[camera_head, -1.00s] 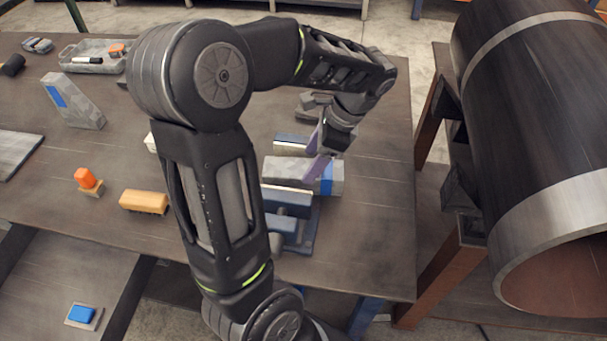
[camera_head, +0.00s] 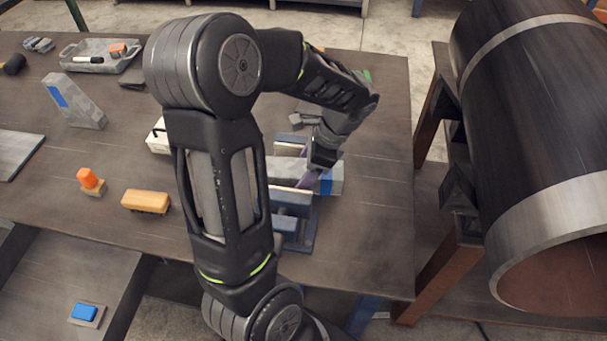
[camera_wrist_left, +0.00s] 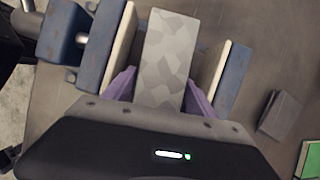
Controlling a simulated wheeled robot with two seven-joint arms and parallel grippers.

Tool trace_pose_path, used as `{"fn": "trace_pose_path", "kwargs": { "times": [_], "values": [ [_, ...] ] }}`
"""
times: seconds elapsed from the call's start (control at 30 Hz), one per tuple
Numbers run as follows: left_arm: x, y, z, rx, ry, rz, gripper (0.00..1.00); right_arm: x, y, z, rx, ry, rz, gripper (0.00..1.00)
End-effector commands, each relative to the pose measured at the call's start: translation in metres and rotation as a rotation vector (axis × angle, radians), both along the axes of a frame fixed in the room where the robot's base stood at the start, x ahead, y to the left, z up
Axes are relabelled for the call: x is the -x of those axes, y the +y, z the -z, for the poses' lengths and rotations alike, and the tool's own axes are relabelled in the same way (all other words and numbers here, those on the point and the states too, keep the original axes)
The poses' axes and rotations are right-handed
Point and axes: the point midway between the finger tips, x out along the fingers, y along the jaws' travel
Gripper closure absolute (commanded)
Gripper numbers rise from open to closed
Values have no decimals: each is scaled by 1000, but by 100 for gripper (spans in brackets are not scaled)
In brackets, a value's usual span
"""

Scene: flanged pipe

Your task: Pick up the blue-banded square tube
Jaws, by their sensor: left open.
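The square tube is grey and mottled, with a blue band (camera_head: 326,181) near its right end in the head view. It lies between the jaws of a blue vise (camera_head: 291,203) on the table. In the left wrist view the tube (camera_wrist_left: 168,58) runs up the picture between the two pale-lined vise jaws (camera_wrist_left: 119,52). My left gripper (camera_head: 308,178) is down over the tube near the band. Its purple fingers (camera_wrist_left: 158,88) are open, one on each side of the tube; whether they touch it I cannot tell. My right gripper is out of view.
A large dark pipe (camera_head: 530,120) stands to the right on brown supports. A wooden-backed brush (camera_head: 146,201), an orange-topped piece (camera_head: 89,180), a blue-marked angled block (camera_head: 75,103) and a grey tray (camera_head: 100,53) are on the left of the table. The table's front right is clear.

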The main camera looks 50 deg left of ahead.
Motion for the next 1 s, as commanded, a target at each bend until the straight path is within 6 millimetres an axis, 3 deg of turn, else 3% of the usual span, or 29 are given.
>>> {"fn": "trace_pose_path", "kwargs": {
  "times": [0.13, 0.9, 1.0],
  "values": [
    [0, 0, 0, 0, 0, 0, 36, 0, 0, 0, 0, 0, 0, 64],
    [0, 0, 0, 0, 0, 0, 99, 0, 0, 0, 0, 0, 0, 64],
    [0, 0, 0, 0, 0, 0, 100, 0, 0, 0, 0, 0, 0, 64]
  ]
}}
